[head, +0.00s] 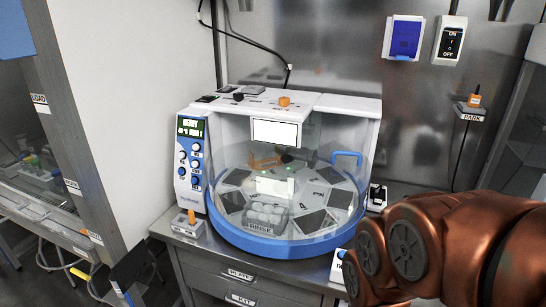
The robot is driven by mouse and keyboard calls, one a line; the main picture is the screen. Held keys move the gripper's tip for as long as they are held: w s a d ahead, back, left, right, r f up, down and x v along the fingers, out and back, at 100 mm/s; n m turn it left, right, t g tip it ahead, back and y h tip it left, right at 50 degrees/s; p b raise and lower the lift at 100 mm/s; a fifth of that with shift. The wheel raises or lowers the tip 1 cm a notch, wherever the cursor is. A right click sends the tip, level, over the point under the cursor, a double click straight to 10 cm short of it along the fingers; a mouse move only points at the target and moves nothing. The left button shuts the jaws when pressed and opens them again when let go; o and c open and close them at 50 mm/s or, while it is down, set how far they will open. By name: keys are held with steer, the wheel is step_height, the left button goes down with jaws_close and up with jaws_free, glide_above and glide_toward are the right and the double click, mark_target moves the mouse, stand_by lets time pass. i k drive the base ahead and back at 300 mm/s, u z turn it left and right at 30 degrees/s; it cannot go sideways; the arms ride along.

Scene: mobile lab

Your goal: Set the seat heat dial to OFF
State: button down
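A white and blue bench machine (340,110) stands on the counter, with a round blue-rimmed clear bowl in front. Its blue side panel (190,190) at the left carries a small lit green display (190,127) and several small knobs or buttons. An orange knob (284,101) and a black knob (238,97) sit on the machine's top. The lettering is too small to tell which control is the seat heat dial or where it points. My copper arm enters at the lower right, apart from the panel. My gripper is not in view.
The bowl (290,246) holds several dark plates and a rack. A small block with an orange knob (187,222) stands at the counter's left. An ON/OFF switch (451,40) and a blue-covered box (403,38) are on the back wall. A PARK holder (470,112) is at right.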

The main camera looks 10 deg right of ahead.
mark_target(283, 101)
steer(key=k, duration=0.65)
steer(key=u, duration=0.6)
steer(key=i, duration=1.45)
steer(key=z, duration=0.25)
